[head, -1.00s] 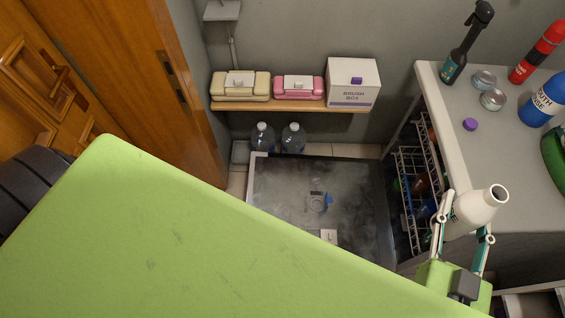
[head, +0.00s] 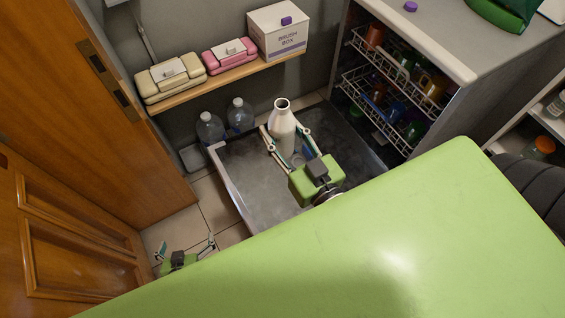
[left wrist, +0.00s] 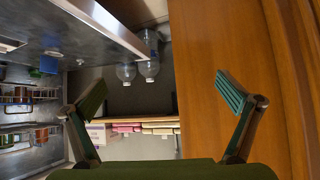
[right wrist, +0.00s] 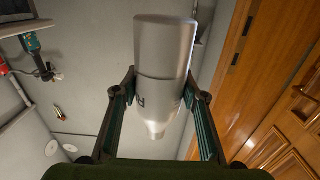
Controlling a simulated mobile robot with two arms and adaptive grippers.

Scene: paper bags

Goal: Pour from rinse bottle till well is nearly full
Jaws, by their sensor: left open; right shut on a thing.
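The white rinse bottle (head: 283,118) is held upright, its open mouth facing up, over the shallow grey basin (head: 228,176) in the head view. My right gripper (head: 285,137) is shut on its body; the right wrist view shows the bottle (right wrist: 164,60) between the fingers. A round drain fitting (head: 297,160) in the basin floor, perhaps the well, is partly hidden by the gripper. Its fill level cannot be told. My left gripper (head: 186,248) is open and empty near the door; its spread fingers also show in the left wrist view (left wrist: 160,100).
Two clear bottles (head: 240,115) stand behind the basin, below a shelf (head: 225,78) with two cases and a brush box (head: 281,31). A wire rack (head: 380,100) stands right of the basin under the counter. A wooden door (head: 70,230) is at left. A purple cap (head: 411,6) lies on the counter.

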